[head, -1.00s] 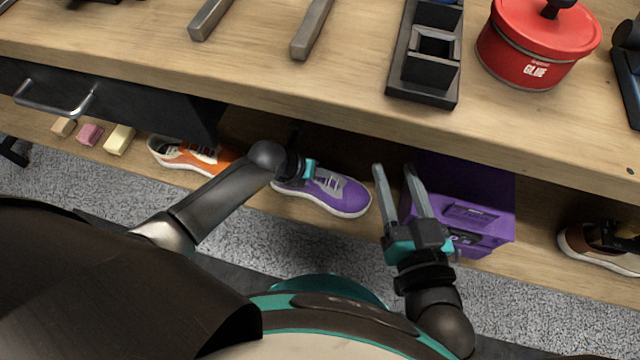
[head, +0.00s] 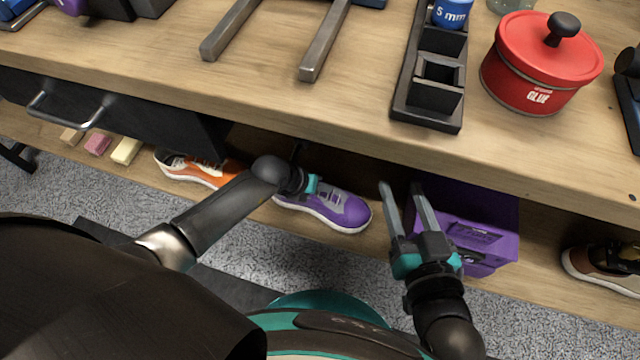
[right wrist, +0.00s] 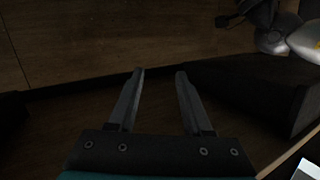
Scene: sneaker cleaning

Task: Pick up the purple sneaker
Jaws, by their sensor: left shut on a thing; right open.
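The purple sneaker (head: 345,208) sits on the low shelf under the workbench in the head view, white sole down, toe to the right. My left gripper (head: 318,190) is at the sneaker's heel and collar end and is shut on it; its fingers are mostly hidden by the wrist and the shoe. My right gripper (head: 403,208) is open and empty, to the right of the sneaker and in front of the purple box. Its two fingers also show apart in the right wrist view (right wrist: 159,75), with nothing between them.
A purple box (head: 490,225) stands on the shelf right of my right gripper. An orange sneaker (head: 185,168) lies left of the purple one, and a brown sneaker (head: 590,272) is far right. The bench top's front edge (head: 360,142) overhangs the shelf.

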